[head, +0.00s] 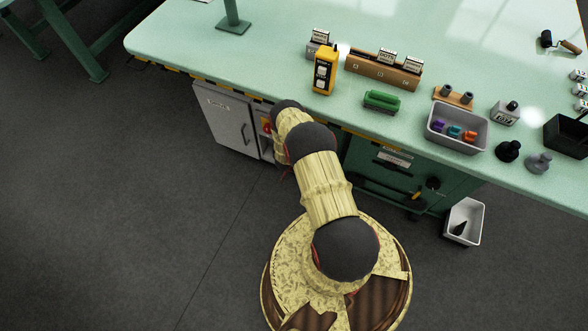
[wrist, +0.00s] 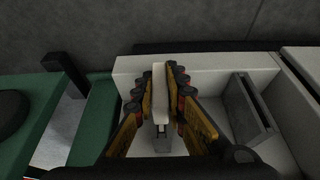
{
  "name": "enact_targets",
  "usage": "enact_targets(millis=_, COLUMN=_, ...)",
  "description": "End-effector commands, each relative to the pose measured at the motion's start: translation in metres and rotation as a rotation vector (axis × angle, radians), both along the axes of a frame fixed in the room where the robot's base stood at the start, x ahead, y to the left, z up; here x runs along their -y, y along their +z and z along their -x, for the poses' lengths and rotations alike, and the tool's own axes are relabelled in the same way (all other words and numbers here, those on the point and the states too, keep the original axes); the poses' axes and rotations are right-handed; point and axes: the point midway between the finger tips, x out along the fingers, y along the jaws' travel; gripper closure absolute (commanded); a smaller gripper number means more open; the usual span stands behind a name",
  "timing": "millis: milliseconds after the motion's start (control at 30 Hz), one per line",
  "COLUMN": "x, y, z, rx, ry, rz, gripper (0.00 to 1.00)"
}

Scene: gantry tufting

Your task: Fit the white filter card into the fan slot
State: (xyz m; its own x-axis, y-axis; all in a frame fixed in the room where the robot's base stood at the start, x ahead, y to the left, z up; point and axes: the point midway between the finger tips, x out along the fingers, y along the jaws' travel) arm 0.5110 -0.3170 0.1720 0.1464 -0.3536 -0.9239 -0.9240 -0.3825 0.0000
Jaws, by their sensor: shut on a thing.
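My gripper (wrist: 170,80) is shut on a narrow white piece, which looks like the filter card (wrist: 160,88), seen nearly edge-on between the yellow-and-black fingers in the wrist view. The card stands over a pale open box-like housing (wrist: 130,66). A grey rectangular frame with a dark opening (wrist: 250,108) is in the housing, right of the fingers and apart from the card. I cannot tell whether this is the fan slot. The card's lower end is near a small grey part; contact is unclear. In the head view my arm hides the gripper and card.
The green bench (head: 180,45) overhangs a grey cabinet (head: 226,118) and a green drawer unit (head: 375,170). In the wrist view a green panel (wrist: 100,115) is close on the left. A white bin (head: 464,222) stands on the floor at right.

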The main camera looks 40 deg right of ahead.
Motion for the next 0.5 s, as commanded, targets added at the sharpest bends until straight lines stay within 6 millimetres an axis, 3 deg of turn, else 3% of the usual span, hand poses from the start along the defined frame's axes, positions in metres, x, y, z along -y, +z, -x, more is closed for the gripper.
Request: enact_targets(millis=500, x=-0.0098, y=0.0, z=0.0043, rx=-0.002, ry=0.001, rz=-0.001, gripper=1.0)
